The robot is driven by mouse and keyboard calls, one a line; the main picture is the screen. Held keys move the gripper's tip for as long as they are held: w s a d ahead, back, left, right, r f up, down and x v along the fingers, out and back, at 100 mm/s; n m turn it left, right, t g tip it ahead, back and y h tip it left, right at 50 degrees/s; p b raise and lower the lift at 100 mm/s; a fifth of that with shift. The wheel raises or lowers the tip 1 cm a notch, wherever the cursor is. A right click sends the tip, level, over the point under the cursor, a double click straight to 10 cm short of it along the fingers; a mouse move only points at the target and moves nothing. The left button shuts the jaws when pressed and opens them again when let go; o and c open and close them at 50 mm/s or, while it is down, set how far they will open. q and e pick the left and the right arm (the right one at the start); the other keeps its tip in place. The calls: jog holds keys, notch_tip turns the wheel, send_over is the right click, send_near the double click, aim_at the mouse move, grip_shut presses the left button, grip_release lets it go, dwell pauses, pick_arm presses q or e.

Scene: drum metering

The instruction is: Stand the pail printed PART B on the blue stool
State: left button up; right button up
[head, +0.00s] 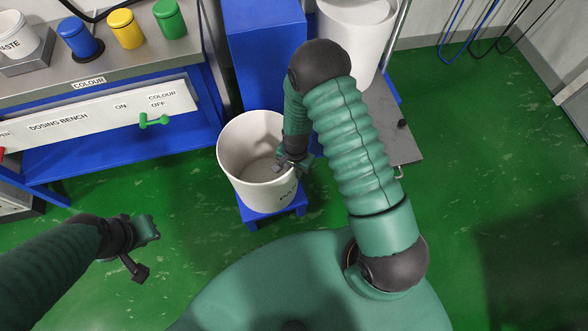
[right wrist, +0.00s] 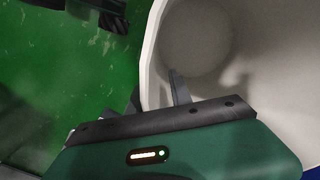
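A white pail (head: 240,165) stands upright on the small blue stool (head: 250,220), its base on the stool top as far as I can see. Dark print starting "PA" shows on its front right side; the rest of the print cannot be read. My right gripper (head: 294,163) is at the pail's right rim, with one finger inside the pail and one outside. In the right wrist view the fingers (right wrist: 156,95) stand apart astride the pail wall (right wrist: 156,40), with a gap showing. My left gripper (head: 147,250) is open and empty above the floor at lower left.
The dosing bench (head: 100,117) with blue, yellow and green containers and a green handle (head: 154,121) is at upper left. A blue cabinet (head: 265,55) stands behind the pail. A white drum (head: 352,35) and a grey plate (head: 400,150) are at right. Green floor is clear around the stool's left.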

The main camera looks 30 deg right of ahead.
notch_tip(320, 180, up, 12)
jog(key=p, duration=0.4)
jog(key=shift+s+d+f, duration=0.1)
jog(key=shift+f, duration=0.05)
jog(key=r, duration=0.1)
jog(key=r+n, duration=0.1)
jog(key=r, duration=0.1)
jog(key=shift+a+r+n, duration=0.3)
jog(key=shift+r, duration=0.05)
jog(key=s+a+r+n+t, duration=0.1)
jog(key=s+r+n, duration=0.2)
jog(key=r+n, duration=0.2)
jog(key=s+a+r+n+t, duration=0.1)
jog(key=s+r+n, duration=0.3)
jog(key=r, duration=0.4)
jog(key=shift+s+a+r+n, duration=0.2)
jog(key=shift+s+a+n, duration=0.05)
jog(key=shift+n, duration=0.15)
jog(key=shift+s, duration=0.1)
